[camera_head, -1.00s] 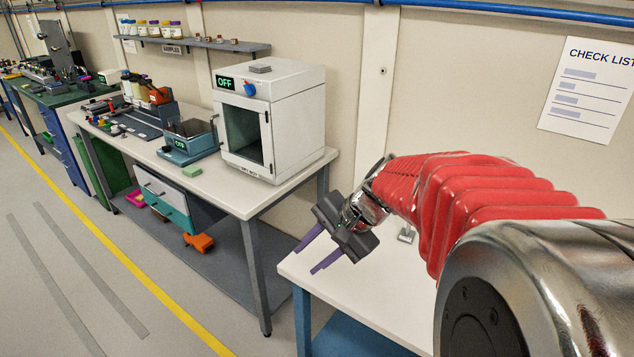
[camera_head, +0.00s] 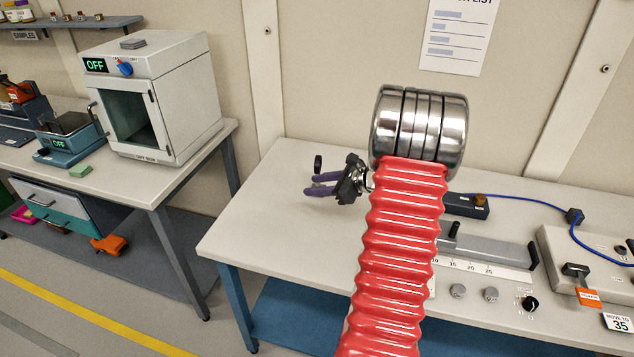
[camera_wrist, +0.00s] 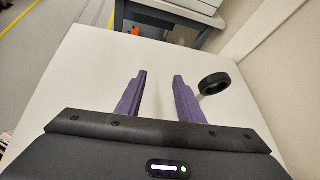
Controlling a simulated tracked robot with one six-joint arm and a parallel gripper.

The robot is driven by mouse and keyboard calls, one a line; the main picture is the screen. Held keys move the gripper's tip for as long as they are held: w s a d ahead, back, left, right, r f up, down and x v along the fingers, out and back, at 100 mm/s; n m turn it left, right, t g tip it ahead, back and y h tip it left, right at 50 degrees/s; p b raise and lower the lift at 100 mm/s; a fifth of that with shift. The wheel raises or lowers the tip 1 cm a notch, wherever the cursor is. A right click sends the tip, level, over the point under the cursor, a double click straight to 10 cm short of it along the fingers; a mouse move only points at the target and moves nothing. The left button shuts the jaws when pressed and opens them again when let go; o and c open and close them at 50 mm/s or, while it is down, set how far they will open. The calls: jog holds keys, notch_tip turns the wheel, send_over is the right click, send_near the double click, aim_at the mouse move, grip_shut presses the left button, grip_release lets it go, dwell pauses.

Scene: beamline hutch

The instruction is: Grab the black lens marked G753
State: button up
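A small black ring-shaped lens (camera_head: 318,164) stands near the back left of the white table, just beyond my gripper's fingers. It also shows in the wrist view (camera_wrist: 213,84), upright on its edge to the right of the right finger. No marking can be read on it. My gripper (camera_head: 312,186) points left, low over the table, with its purple fingers apart. In the wrist view my gripper (camera_wrist: 159,82) is open, with only bare table between the fingers; the lens is outside them.
The white table (camera_head: 255,215) is clear at its left end. To the right are a slide rail with a scale (camera_head: 490,250), a dark box (camera_head: 466,206), a blue cable and a control box (camera_head: 590,265). A bench with an oven (camera_head: 150,100) stands left, across a gap.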

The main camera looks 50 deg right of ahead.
aim_at(318, 184)
jog(key=s+d+f+m+h, duration=0.1)
jog(key=d, duration=0.2)
jog(key=s+d+f+m+t, duration=0.1)
jog(key=d+f+m, duration=0.1)
jog(key=d, duration=0.1)
jog(key=s+d+f+m+h, duration=0.1)
jog(key=s+d+f, duration=0.1)
jog(key=d, duration=0.1)
jog(key=shift+s+d+m+t+h, duration=0.1)
jog(key=shift+d+m+t+h, duration=0.2)
jog(key=shift+d+m, duration=0.1)
jog(key=shift+r, duration=0.1)
jog(key=x, duration=0.8)
jog(key=shift+w+a+f, duration=0.1)
jog(key=shift+w+f, duration=0.1)
jog(key=shift+w, duration=0.15)
jog(key=shift+w, duration=0.1)
jog(key=shift+x, duration=2.5)
jog(key=shift+c, duration=0.6)
grip_shut()
